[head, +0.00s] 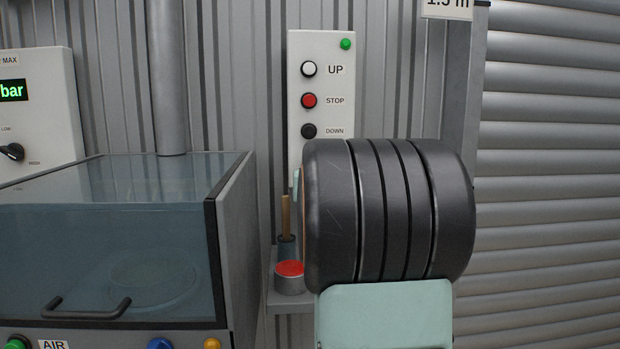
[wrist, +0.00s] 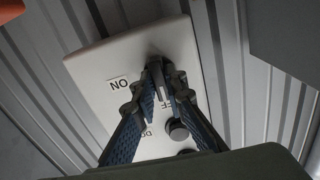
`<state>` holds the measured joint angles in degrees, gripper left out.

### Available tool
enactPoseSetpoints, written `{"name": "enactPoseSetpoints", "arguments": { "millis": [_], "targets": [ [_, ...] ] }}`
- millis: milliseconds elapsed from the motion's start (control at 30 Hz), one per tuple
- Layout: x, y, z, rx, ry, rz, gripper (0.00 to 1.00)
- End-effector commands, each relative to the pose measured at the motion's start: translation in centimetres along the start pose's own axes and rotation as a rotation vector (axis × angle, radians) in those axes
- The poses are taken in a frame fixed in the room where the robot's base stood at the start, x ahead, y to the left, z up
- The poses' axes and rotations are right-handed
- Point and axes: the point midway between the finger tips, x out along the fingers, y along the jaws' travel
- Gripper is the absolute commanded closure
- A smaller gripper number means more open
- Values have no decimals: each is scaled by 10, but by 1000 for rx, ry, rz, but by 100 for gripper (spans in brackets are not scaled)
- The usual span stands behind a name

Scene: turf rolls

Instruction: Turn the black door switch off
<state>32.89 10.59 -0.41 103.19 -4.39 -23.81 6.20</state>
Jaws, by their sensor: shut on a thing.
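In the wrist view my gripper (wrist: 161,80) is shut on the black door switch (wrist: 158,62), low on a pale control panel (wrist: 95,68). The panel appears upside down here. An ON label (wrist: 119,84) is clear to the left of the fingers. The OFF label (wrist: 166,106) is partly hidden by them. The fingers cover much of the switch, so I cannot tell which label it points to. In the head view the panel (head: 328,52) hangs on the wall; my dark arm hides its lower part, the switch and my gripper.
The panel carries a white UP button (head: 309,69), a red STOP button (head: 309,100) and a black DOWN button (head: 309,131). A red-topped tin (head: 289,277) stands on a small shelf below. A glass-fronted cabinet (head: 110,245) is at the left, a roller shutter (head: 550,180) at the right.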

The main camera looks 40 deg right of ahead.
Motion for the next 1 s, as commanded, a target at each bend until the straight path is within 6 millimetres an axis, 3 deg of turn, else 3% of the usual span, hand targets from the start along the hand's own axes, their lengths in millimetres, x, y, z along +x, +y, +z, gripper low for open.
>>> {"name": "enactPoseSetpoints", "arguments": {
  "millis": [633, 667, 800, 1000],
  "targets": [
    [0, 0, -2, -54, 4, 0, 100],
    [0, 0, -2, -54, 4, 0, 88],
    [0, 0, -2, -53, 3, 0, 72],
    [0, 0, -1, -52, 2, 0, 71]
  ]
}}
